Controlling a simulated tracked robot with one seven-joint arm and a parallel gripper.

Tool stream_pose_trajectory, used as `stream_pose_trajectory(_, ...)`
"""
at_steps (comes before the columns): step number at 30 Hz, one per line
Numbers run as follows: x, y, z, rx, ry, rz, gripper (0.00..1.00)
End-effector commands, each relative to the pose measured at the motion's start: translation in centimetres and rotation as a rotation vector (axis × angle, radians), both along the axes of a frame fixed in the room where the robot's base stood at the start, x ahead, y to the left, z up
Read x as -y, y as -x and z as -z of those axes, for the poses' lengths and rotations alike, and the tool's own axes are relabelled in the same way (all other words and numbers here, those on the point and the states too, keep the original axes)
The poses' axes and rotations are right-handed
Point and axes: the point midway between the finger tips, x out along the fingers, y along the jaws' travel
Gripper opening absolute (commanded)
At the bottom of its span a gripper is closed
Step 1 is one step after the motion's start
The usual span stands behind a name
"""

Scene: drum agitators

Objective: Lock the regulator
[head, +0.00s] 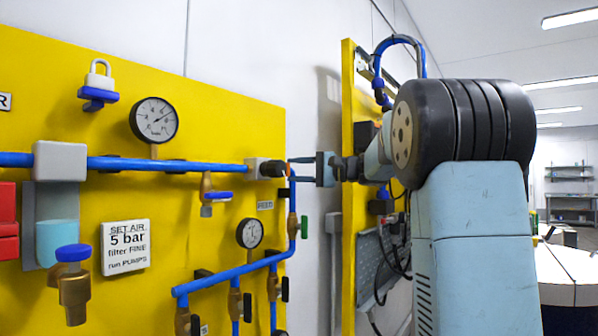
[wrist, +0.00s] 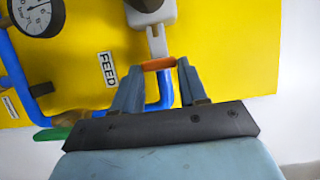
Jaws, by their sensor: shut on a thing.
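The regulator seems to be the pale block with a black round part (head: 271,169) at the end of the upper blue pipe, near the yellow panel's right edge. My gripper (head: 292,162) reaches it from the right, fingertips close to the black part. In the wrist view my gripper (wrist: 158,65) is shut on a small orange piece (wrist: 157,64). A pale grey stem (wrist: 157,43) runs from just beyond the orange piece up to a pale fitting (wrist: 151,14). I cannot tell how the orange piece joins it. A white padlock (head: 99,74) sits on a blue support at upper left.
A large gauge (head: 154,120) and a small gauge (head: 249,233) are on the yellow panel (head: 60,100). A valve with a blue handle (head: 218,197) and a FEED label (wrist: 106,69) are near the regulator. A green handle (head: 304,226) is just below my gripper.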

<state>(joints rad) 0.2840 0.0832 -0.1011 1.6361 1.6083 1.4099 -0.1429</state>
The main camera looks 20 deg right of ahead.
Motion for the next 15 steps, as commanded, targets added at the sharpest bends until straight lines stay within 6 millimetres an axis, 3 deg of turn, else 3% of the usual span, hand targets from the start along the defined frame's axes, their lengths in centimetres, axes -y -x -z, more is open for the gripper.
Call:
stream_pose_trajectory(12,0.35,-0.13,0.32,-0.009,-0.004,0.007,0.12)
stream_pose_trajectory(13,0.35,-0.13,0.32,-0.009,-0.004,0.007,0.45)
stream_pose_trajectory(15,0.32,-0.13,0.31,-0.009,-0.004,0.006,0.52)
